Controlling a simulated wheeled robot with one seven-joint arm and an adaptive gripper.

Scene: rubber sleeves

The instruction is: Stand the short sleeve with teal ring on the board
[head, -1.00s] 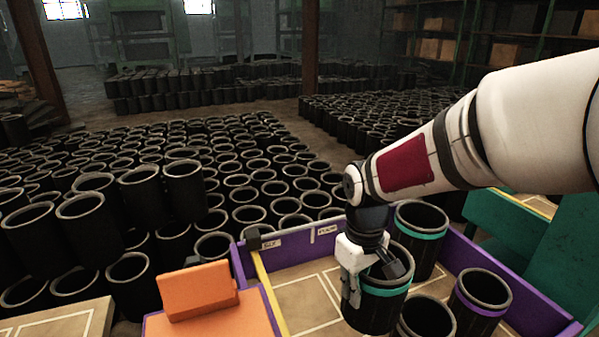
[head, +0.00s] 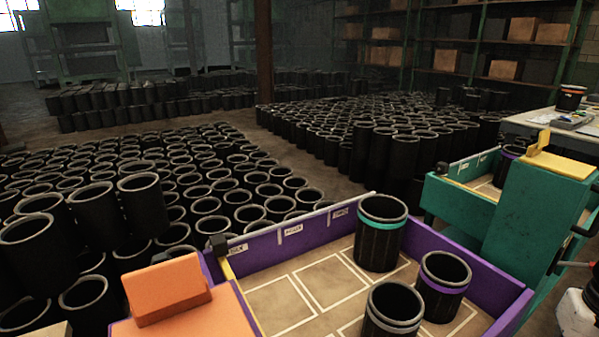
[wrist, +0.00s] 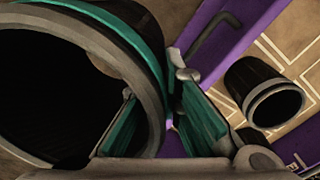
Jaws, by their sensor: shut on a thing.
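My gripper (wrist: 157,84) shows in the wrist view only, with one teal-padded finger inside and one outside the wall of a black sleeve with a teal ring (wrist: 148,38). It is shut on that wall. The held sleeve fills the left of the wrist view, its mouth facing the camera; its far end is hidden. In the head view, neither my gripper nor the held sleeve shows. Another teal-ringed sleeve (head: 379,246) stands in the purple-walled tray. The tray's tan floor (head: 275,304) has white outlined boxes. I cannot tell which surface is the board.
A purple-ringed sleeve (head: 441,301) and a grey-ringed sleeve (head: 388,328) stand in the same tray. An orange block (head: 168,290) is left of it. A teal cart (head: 535,215) and a workbench (head: 535,122) are at right. Many black sleeves cover the floor behind.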

